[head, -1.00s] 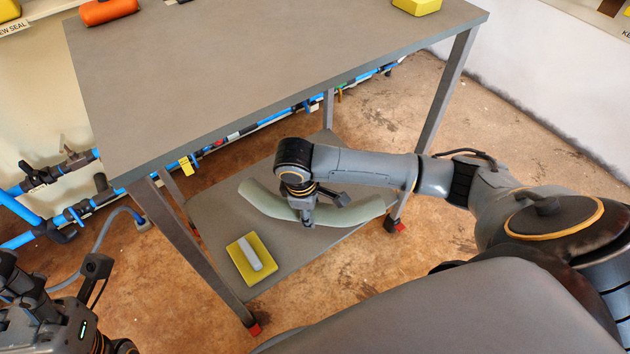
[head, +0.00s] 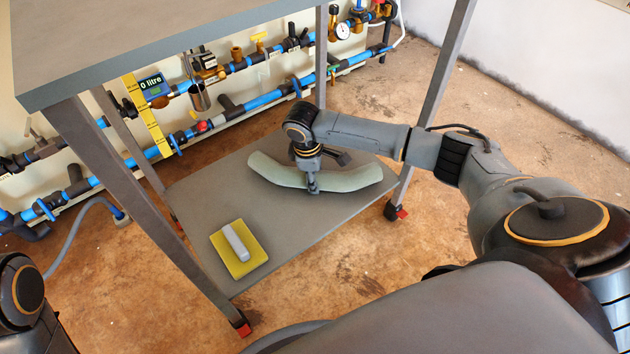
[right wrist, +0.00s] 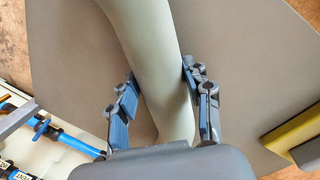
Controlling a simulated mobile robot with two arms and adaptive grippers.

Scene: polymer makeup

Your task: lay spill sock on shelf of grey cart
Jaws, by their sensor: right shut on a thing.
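The spill sock is a pale green, bent tube (head: 350,180) over the lower shelf (head: 300,228) of the grey cart (head: 110,48). My right gripper (head: 313,187) points down and is shut on the sock near its middle. In the right wrist view the sock (right wrist: 155,55) runs between the two fingers (right wrist: 158,85), with the plain grey shelf (right wrist: 240,60) behind it. The sock lies low at the shelf; I cannot tell whether its whole underside touches. My left gripper is out of view; only part of that arm shows at the lower left.
A yellow pad with a grey block on it (head: 238,250) lies on the shelf's front left. Cart legs (head: 150,215) and the top board bound the space. Blue pipes with valves and a gauge (head: 341,31) run along the wall behind. The shelf's front middle is clear.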

